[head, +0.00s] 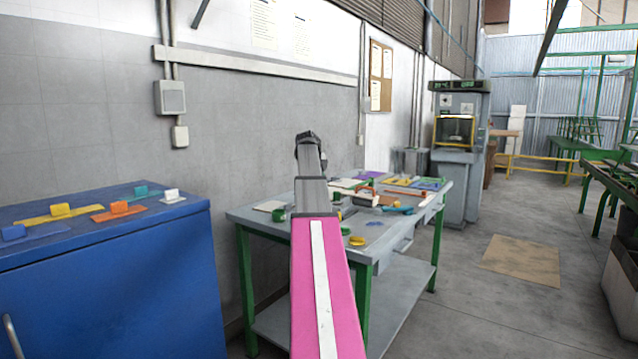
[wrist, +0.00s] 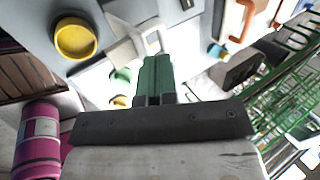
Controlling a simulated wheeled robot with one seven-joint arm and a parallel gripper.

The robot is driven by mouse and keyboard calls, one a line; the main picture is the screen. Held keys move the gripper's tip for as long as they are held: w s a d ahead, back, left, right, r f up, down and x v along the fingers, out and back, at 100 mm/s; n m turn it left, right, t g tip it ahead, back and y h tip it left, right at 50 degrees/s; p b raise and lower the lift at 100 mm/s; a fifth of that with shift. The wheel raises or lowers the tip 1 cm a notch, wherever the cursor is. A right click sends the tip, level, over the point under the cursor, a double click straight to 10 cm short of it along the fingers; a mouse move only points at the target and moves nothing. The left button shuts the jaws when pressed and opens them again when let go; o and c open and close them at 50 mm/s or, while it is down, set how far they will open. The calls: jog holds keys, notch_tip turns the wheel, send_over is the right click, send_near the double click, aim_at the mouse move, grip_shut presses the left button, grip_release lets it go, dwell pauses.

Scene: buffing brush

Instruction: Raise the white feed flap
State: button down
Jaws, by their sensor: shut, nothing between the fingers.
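A small white piece with an upright white block (head: 172,196) lies flat at the right end of the blue cabinet's top in the head view. It looks like the white flap, but I cannot be sure. My gripper (wrist: 157,75) shows in the wrist view with its green fingers together and nothing between them. Just beyond the fingertips is a pale, handle-shaped piece (wrist: 122,48); I cannot tell whether it belongs to a flap or whether the fingers touch it. In the head view my arm reaches over the workbench and its fingers cannot be made out.
The blue cabinet (head: 120,255) also bears yellow (head: 60,211), orange (head: 119,209), teal and blue pieces. The grey workbench (head: 265,216) holds several coloured items. A yellow round piece (wrist: 76,38) and an orange handle (wrist: 243,20) show in the wrist view. Floor right of the bench is open.

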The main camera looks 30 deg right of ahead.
jog(key=v, duration=1)
jog(key=shift+r, duration=0.45)
